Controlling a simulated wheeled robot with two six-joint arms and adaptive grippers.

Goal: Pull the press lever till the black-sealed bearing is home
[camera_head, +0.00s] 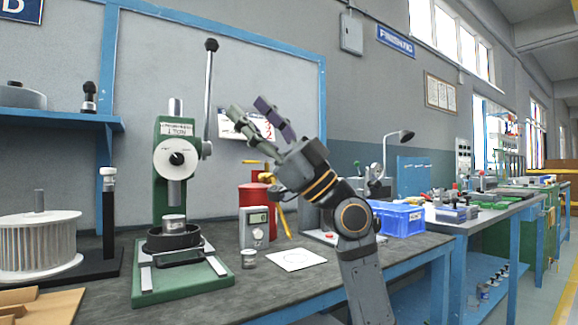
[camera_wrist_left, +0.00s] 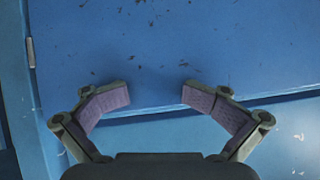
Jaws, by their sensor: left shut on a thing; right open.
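The green press (camera_head: 180,130) stands on the bench with its ram down over a silver round part (camera_head: 174,223). That part sits at a black ring-shaped housing (camera_head: 157,242); I cannot tell whether it is the black-sealed bearing or see how deep it sits. The press lever (camera_head: 208,90) points up with a black knob on top. My right gripper (camera_head: 246,115) is open and empty, right of the lever and apart from it. My left gripper (camera_wrist_left: 156,90) shows only in the left wrist view, its purple-padded fingers apart and nothing visible between them, above a blue surface.
A grey meter (camera_head: 254,229), a small silver cylinder (camera_head: 249,259) and a white sheet (camera_head: 293,259) lie right of the press. A red canister (camera_head: 251,194) stands behind. A finned white rotor (camera_head: 37,245) is at left, a blue crate (camera_head: 399,218) at right.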

